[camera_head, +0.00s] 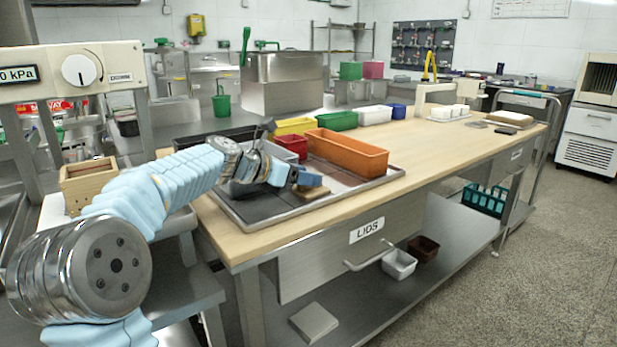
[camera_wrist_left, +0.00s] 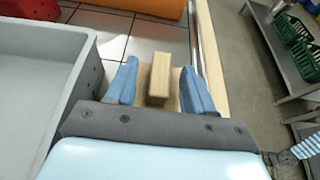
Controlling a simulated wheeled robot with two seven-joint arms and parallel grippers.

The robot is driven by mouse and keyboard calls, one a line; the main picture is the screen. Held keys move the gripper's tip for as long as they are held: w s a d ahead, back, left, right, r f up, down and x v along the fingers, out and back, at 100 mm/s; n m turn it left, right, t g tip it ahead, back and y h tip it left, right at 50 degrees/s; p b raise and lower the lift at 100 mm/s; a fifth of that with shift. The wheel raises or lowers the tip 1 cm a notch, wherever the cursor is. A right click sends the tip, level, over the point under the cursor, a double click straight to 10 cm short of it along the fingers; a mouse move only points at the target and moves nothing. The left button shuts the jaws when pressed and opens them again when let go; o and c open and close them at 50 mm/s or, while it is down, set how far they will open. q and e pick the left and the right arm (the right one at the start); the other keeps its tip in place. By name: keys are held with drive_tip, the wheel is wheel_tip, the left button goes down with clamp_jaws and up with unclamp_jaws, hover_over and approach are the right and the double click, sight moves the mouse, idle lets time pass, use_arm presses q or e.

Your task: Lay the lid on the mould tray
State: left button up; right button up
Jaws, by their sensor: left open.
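The lid (camera_head: 312,193) is a small light wooden board lying near the front of the dark-tiled metal tray. In the left wrist view its upright wooden block handle (camera_wrist_left: 159,80) stands between my blue fingers. My left gripper (camera_head: 306,181) is open and low over the lid; in the left wrist view its fingers (camera_wrist_left: 160,74) stand on either side of the handle with gaps showing. The gripper partly hides the lid. A wooden box (camera_head: 90,188), which looks like the mould tray, stands at the left, behind my arm. My right gripper is not in view.
On the tiled metal tray (camera_head: 386,178) stand an orange bin (camera_head: 346,154) and a red bin (camera_head: 290,146). A grey bin (camera_wrist_left: 38,62) is close left of the gripper in the left wrist view. Below is a drawer labelled LIDS (camera_head: 340,252).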

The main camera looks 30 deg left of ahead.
use_arm(q)
drive_tip(key=v, duration=1)
drive_tip(key=shift+s+a, duration=0.1)
drive_tip(key=shift+s, duration=0.05)
